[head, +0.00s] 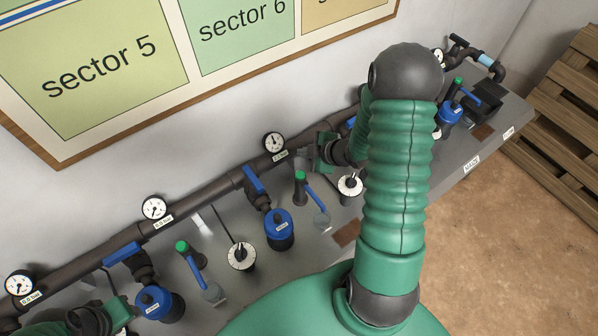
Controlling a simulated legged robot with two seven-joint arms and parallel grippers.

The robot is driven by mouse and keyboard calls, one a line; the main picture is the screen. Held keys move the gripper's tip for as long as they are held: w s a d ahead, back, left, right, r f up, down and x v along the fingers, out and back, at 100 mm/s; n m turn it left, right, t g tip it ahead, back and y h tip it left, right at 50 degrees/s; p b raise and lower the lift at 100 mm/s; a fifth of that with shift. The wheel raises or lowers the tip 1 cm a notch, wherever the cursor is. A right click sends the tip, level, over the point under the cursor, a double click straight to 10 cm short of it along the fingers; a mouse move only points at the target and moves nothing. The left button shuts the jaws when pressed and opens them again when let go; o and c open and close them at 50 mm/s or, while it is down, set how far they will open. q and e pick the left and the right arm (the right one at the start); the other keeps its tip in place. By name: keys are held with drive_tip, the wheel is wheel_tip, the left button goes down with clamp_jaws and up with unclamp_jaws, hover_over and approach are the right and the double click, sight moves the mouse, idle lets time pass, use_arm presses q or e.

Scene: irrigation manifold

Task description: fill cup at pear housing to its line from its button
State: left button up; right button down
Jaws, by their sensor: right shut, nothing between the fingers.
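Blue filter housings with dark pipe fittings stand along the bench: one at lower left (157,303), one in the middle (279,228) and one at far right (450,112). Their labels are too small to read, so I cannot tell which is the pear housing. Posts with green tops, which look like buttons, stand beside them (181,247) (299,176) (458,82). My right gripper (320,152) is shut and empty near the pipe. My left gripper (119,312) is partly visible at lower left.
A dark pipe (205,195) with gauges (155,208) (273,143) and blue levers (254,180) runs along the wall. White dials (242,257) (350,185) sit on the grey bench. My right arm hides part of it. A wooden pallet (560,110) leans at far right.

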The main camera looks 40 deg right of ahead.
drive_tip(key=b, duration=0.7)
hover_over(302, 176)
wheel_tip(302, 176, down, 8)
drive_tip(key=shift+d+f, duration=0.1)
drive_tip(key=shift+d, duration=0.05)
drive_tip(key=shift+f+b, duration=0.45)
drive_tip(key=shift+b, duration=0.1)
drive_tip(key=shift+r, duration=0.1)
idle(1.0)
drive_tip(key=shift+f, duration=0.4)
